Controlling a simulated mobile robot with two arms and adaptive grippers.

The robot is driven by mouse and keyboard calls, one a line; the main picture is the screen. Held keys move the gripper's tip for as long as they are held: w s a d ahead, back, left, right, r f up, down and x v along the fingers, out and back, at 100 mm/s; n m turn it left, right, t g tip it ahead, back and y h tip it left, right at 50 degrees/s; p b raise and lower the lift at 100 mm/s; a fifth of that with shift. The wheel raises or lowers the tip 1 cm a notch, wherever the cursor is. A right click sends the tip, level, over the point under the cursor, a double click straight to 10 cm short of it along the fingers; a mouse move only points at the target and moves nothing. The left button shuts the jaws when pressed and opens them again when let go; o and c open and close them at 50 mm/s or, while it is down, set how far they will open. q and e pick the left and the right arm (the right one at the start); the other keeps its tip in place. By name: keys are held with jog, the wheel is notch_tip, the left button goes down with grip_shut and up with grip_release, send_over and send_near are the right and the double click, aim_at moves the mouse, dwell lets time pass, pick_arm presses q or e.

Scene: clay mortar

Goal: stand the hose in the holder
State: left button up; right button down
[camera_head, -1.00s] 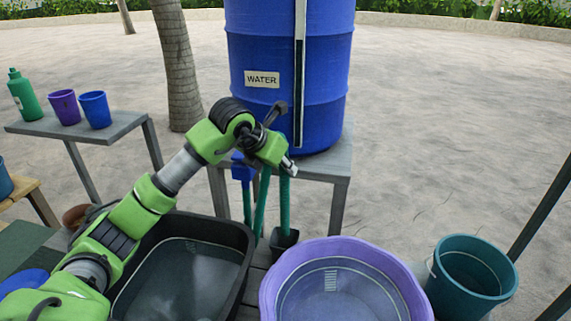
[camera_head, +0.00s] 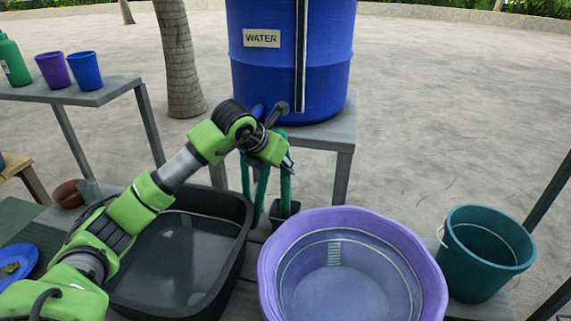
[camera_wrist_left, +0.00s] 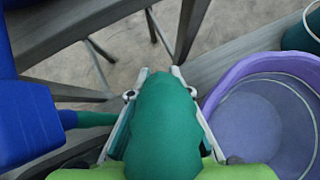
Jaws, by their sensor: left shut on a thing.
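The green hose (camera_head: 286,187) loops down beside the water drum's table. My left gripper (camera_head: 287,160) is shut on the hose near its end, and a short length hangs below the jaws. In the left wrist view the hose (camera_wrist_left: 165,130) fills the space between the two fingers (camera_wrist_left: 160,95). The holder (camera_head: 276,218) is a small dark square cup between the black tub and the purple basin. The hose's lower end meets the holder's mouth; whether it is inside or just behind the rim, I cannot tell. My right gripper is not in view.
A blue water drum (camera_head: 285,75) stands on a grey table (camera_head: 320,137). A black tub (camera_head: 240,225) is left of the holder, a purple basin (camera_head: 433,275) right, and a teal bucket (camera_head: 485,275) farther right. Cups stand on the left bench (camera_head: 110,92).

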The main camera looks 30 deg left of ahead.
pick_arm(q)
jog(key=o, duration=1.1)
jog(key=o, duration=0.8)
jog(key=shift+s, duration=0.1)
jog(key=p+v, duration=0.1)
jog(key=v, duration=0.2)
jog(key=p+v, duration=0.1)
jog(key=v, duration=0.3)
jog(key=w+r+p+v, duration=0.1)
jog(key=v, duration=0.2)
jog(key=shift+s+d+r+p, duration=0.1)
jog(key=shift+s+r+p, duration=0.05)
jog(key=shift+p, duration=0.2)
